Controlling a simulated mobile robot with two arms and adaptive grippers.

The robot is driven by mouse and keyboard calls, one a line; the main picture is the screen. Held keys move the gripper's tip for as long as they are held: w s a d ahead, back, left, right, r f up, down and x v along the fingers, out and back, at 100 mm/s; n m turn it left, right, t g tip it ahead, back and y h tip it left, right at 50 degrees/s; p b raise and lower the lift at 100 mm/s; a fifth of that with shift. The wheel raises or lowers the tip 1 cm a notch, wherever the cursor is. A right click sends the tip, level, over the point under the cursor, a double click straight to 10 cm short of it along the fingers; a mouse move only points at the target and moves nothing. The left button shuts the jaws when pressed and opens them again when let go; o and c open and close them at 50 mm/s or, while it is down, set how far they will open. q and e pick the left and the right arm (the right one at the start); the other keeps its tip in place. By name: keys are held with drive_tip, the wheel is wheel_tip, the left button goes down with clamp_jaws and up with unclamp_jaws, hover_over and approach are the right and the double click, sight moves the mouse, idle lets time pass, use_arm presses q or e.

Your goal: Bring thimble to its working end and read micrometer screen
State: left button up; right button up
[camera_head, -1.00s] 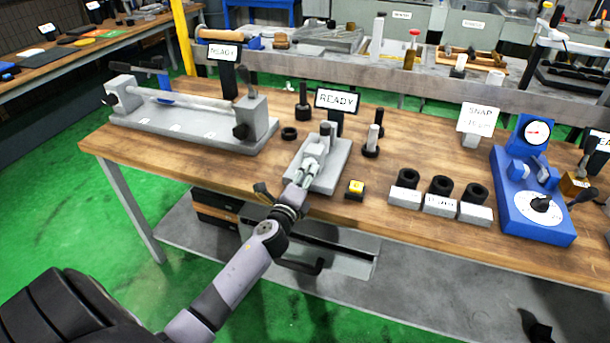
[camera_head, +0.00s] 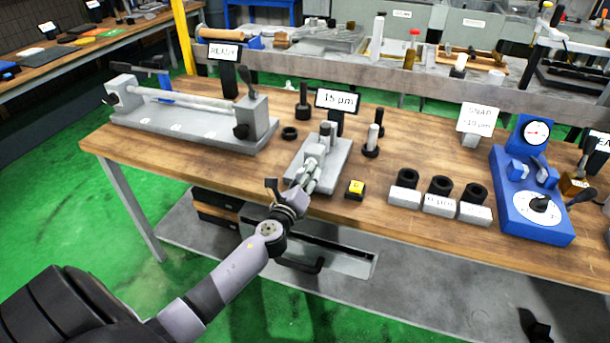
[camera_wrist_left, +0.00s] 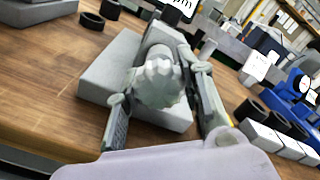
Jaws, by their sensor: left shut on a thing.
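The micrometer stand is a grey block base (camera_head: 335,165) near the bench's front edge, with a screen (camera_head: 338,99) behind it that reads "15 µm". My left gripper (camera_head: 308,170) reaches in from the front and is shut on the thimble. In the left wrist view, the ribbed, rounded grey thimble (camera_wrist_left: 158,84) sits between the two fingers of the left gripper (camera_wrist_left: 162,98). The grey base (camera_wrist_left: 100,75) shows around it. The fingers hide the sides of the thimble. My right gripper is not in view.
A yellow-topped button box (camera_head: 355,190) stands just right of the stand. Black rings on grey blocks (camera_head: 439,205) and a blue dial gauge (camera_head: 530,205) stand further right. A grey bench fixture (camera_head: 190,120) is at left. Dark pins stand beside the screen.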

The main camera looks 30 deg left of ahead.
use_arm(q)
drive_tip(key=o, duration=1.2)
drive_tip(key=v, duration=1.2)
drive_tip(key=shift+d, duration=0.1)
idle(0.5)
